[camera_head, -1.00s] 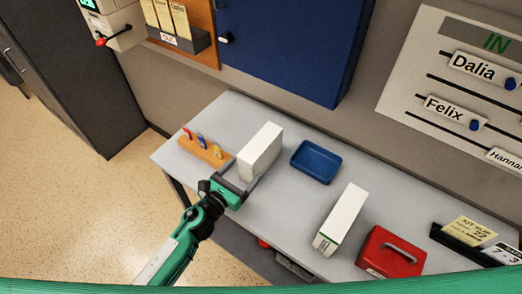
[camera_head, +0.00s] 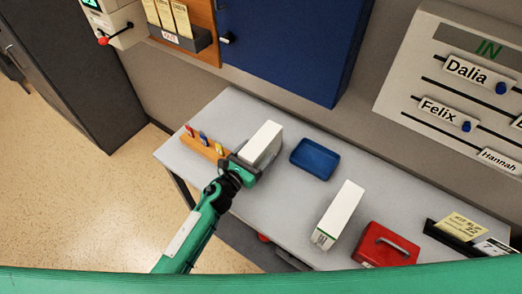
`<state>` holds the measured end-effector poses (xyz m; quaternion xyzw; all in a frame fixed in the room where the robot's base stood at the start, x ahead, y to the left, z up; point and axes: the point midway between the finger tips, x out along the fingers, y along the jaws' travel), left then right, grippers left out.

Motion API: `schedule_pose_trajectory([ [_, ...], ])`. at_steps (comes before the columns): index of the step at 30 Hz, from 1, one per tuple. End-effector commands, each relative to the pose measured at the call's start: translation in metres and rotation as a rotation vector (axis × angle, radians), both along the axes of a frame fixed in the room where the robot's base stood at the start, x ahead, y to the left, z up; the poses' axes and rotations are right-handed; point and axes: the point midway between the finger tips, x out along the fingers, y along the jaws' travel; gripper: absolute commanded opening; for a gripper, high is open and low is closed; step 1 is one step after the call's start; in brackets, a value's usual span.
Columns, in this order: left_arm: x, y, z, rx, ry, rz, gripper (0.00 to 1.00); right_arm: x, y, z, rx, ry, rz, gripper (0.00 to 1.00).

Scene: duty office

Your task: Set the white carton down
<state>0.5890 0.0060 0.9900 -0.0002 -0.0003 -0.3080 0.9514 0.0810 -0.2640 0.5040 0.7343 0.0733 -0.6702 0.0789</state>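A white carton (camera_head: 264,141) is upright at the left part of the grey table, just right of a wooden key block. My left gripper (camera_head: 247,163) is at its near end, with its fingers on either side, and appears shut on it. The fingers hide the lower near part of the carton, so I cannot tell whether its base touches the table. A second white carton (camera_head: 340,213) with a green stripe near its lower end stands apart, right of centre. My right gripper is not in view.
The grey table (camera_head: 290,205) has free room between the two cartons. A blue tray (camera_head: 315,160) lies behind that space. A red box (camera_head: 387,246) and a black card holder (camera_head: 446,240) are at the right. The wooden block (camera_head: 200,146) holds coloured tags. A blue cabinet (camera_head: 285,45) hangs behind.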

Motion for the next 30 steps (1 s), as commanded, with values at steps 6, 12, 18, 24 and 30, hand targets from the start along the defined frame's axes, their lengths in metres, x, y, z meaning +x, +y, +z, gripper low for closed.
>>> schedule_pose_trajectory([
  [6, 0.000, 0.000, 0.000, 0.000, 0.000, 0.000, 0.37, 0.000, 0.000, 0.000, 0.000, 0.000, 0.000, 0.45],
  [12, 0.000, 0.000, 0.001, -0.001, -0.002, 0.000, 0.16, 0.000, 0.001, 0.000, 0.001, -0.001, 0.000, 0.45],
  [18, 0.000, 0.000, 0.003, 0.000, -0.003, -0.001, 0.16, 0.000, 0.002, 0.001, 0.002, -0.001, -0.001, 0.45],
  [24, 0.001, 0.000, 0.018, 0.004, -0.005, -0.003, 0.16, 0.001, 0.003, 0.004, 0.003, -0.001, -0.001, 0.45],
  [30, 0.001, 0.001, 0.058, 0.005, -0.010, -0.005, 0.16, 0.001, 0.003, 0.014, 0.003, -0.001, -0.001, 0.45],
])
